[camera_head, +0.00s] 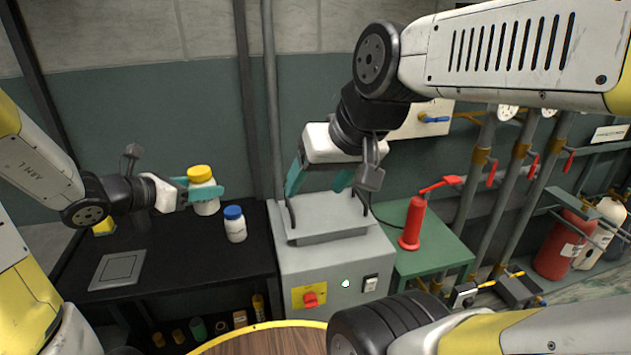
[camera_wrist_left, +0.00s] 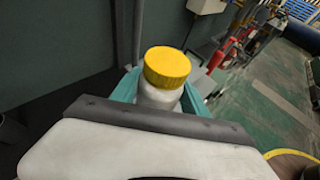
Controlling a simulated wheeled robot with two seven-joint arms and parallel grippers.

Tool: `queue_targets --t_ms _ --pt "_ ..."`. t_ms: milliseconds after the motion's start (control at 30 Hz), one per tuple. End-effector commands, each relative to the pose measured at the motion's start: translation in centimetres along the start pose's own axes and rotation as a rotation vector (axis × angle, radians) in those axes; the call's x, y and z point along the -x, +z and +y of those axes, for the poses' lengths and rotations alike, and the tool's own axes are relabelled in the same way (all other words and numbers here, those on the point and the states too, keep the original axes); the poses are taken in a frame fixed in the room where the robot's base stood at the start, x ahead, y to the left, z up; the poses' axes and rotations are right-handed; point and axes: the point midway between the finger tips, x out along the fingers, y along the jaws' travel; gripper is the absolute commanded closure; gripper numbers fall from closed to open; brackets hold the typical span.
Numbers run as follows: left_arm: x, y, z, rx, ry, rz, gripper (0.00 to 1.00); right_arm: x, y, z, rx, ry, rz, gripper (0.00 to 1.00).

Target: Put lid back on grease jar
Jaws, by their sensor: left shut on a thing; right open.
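A white jar with a yellow lid (camera_head: 203,190) is held by my left gripper (camera_head: 207,192) above the black table, its lid on top. The jar also shows in the left wrist view (camera_wrist_left: 163,75), between the teal fingers, with the yellow lid seated on or over its mouth. My left gripper is shut on the jar. A second white jar with a blue lid (camera_head: 235,223) stands upright on the table just to the right of it. My right gripper (camera_head: 317,182) is open and empty, pointing down above the grey machine. Which jar holds grease cannot be told.
The black table (camera_head: 180,262) has a grey square plate (camera_head: 117,269) at its front left. The grey machine (camera_head: 335,275) with a red knob stands right of the table. A red bottle jack (camera_head: 413,224) stands on a green table (camera_head: 437,250). Pipes and cylinders are at the far right.

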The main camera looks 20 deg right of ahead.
Motion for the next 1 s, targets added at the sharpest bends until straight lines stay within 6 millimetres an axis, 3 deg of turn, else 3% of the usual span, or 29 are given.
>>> queue_targets --t_ms 567,667,1000 --pt "0.0 -0.2 0.1 0.001 0.001 -0.001 1.0 0.0 0.2 0.1 -0.005 0.003 0.003 0.31" --pt "0.0 -1.8 0.5 0.008 0.003 0.004 1.0 0.0 0.2 0.1 -0.005 0.003 0.003 0.31" --pt "0.9 -13.3 2.0 0.034 0.044 0.007 1.0 0.0 0.2 0.1 -0.005 0.003 0.003 0.31"
